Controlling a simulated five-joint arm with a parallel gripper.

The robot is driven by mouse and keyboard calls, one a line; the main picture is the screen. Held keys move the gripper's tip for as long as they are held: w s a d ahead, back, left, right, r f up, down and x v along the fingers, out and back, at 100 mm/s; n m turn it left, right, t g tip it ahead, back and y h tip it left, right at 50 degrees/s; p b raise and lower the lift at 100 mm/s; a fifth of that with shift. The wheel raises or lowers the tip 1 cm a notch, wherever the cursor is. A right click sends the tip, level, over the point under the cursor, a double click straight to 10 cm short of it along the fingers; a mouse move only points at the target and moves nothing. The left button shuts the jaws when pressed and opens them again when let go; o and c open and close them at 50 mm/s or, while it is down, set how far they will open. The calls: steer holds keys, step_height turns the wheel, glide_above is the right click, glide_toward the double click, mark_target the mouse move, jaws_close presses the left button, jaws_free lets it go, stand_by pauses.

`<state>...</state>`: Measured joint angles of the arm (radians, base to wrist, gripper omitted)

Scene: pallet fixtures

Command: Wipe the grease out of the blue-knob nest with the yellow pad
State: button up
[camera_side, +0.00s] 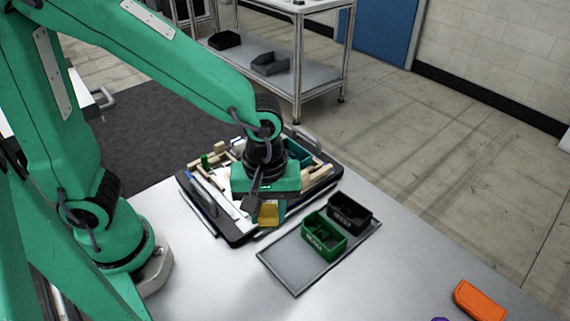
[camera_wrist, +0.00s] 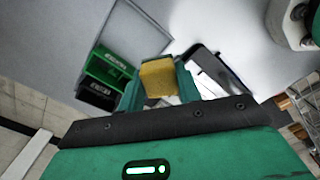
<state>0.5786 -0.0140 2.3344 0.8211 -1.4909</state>
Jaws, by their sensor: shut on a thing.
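My gripper (camera_side: 267,208) is shut on the yellow pad (camera_side: 268,215) and holds it over the front edge of the dark pallet (camera_side: 236,238). In the wrist view the yellow pad (camera_wrist: 158,78) sits between the two green fingers of my gripper (camera_wrist: 159,86). I cannot make out a blue knob, the nest or any grease. My gripper and wrist hide the middle of the pallet.
The pallet carries wooden pieces, a green peg (camera_side: 205,160) and a teal part (camera_side: 299,153). A grey tray (camera_side: 290,275) to its right holds a green bin (camera_side: 323,238) and a black bin (camera_side: 349,212). An orange object (camera_side: 479,300) lies at the lower right.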

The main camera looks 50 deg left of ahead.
steer(key=w+a+n, duration=0.2)
steer(key=a+n, duration=0.6)
steer(key=a, duration=0.1)
steer(key=w+a+n, duration=0.2)
steer(key=a+n, duration=0.6)
steer(key=a, duration=0.1)
steer(key=shift+w+a+n, duration=0.25)
steer(key=shift+a+n, duration=0.15)
steer(key=shift+f, duration=0.1)
